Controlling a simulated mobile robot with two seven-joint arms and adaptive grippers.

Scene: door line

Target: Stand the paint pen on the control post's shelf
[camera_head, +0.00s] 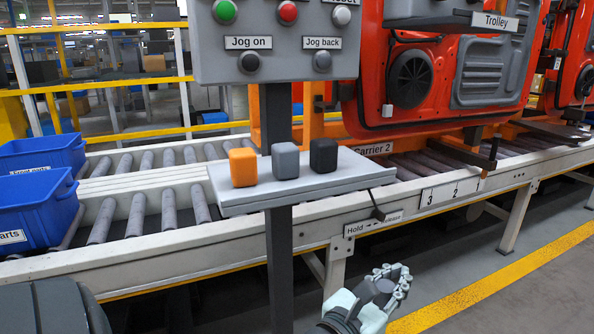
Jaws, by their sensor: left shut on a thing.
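The control post's shelf (330,184) is a light grey, slightly tilted-looking plate below the button panel. Three small blocks stand on it in a row: an orange one (243,167), a grey one (285,161) and a black one (323,156). My left gripper (381,288) is at the bottom, below and to the right of the shelf, apart from it. It is shut on a dark, short-looking thing, which I take to be the paint pen; the fingers hide most of it and its shape is unclear. My right gripper is not in view.
The button panel (276,42) hangs close above the shelf, on a dark post (280,255). A roller conveyor (180,250) runs behind, with blue bins (36,212) at left and a red door (445,62) on a carrier at right. The shelf's right end is bare.

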